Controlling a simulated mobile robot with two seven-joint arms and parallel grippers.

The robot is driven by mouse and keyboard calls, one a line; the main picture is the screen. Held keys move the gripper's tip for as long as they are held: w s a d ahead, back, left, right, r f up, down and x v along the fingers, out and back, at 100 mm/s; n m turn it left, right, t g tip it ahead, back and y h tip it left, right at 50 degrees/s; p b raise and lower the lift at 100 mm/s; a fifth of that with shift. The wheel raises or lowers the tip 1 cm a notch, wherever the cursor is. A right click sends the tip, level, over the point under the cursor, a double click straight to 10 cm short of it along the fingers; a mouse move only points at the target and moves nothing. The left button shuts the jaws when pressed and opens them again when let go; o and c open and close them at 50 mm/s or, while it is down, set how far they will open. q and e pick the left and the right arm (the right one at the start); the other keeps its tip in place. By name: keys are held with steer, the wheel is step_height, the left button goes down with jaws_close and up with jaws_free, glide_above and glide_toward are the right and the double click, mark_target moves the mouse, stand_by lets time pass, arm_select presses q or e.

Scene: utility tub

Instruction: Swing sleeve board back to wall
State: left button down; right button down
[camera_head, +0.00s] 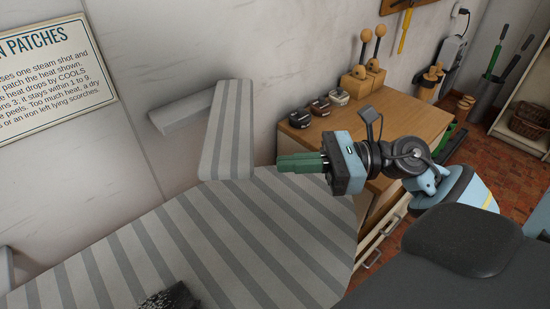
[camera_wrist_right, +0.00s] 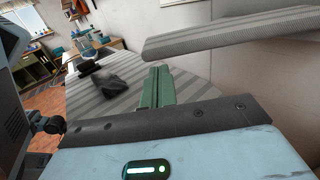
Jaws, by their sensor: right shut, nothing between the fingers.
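The sleeve board (camera_head: 229,132) is a narrow grey striped board near the wall, above the far edge of the large striped ironing board (camera_head: 215,235). It sticks out from a grey wall bracket (camera_head: 182,113). In the right wrist view the sleeve board (camera_wrist_right: 235,34) crosses the upper right, above the fingers. My right gripper (camera_head: 282,162) is shut and empty, its green fingers pointing left, just to the right of the sleeve board's near end. They look close, but I cannot tell whether they touch. In the wrist view the gripper (camera_wrist_right: 157,88) is above the ironing board. My left gripper is not in view.
A wooden cabinet (camera_head: 420,118) stands behind my right arm, with small dark devices (camera_head: 297,118) and wooden-handled tools (camera_head: 366,72) on top. A dark object (camera_head: 170,297) lies on the ironing board's near edge. A sign (camera_head: 45,80) hangs on the left wall.

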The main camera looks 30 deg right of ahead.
arm_select(q)
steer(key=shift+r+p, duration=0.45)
steer(key=shift+p, duration=0.05)
arm_select(e)
steer(key=shift+x, duration=1.75)
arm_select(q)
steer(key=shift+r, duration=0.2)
arm_select(e)
steer(key=shift+w+a, duration=0.1)
steer(key=shift+w, duration=0.1)
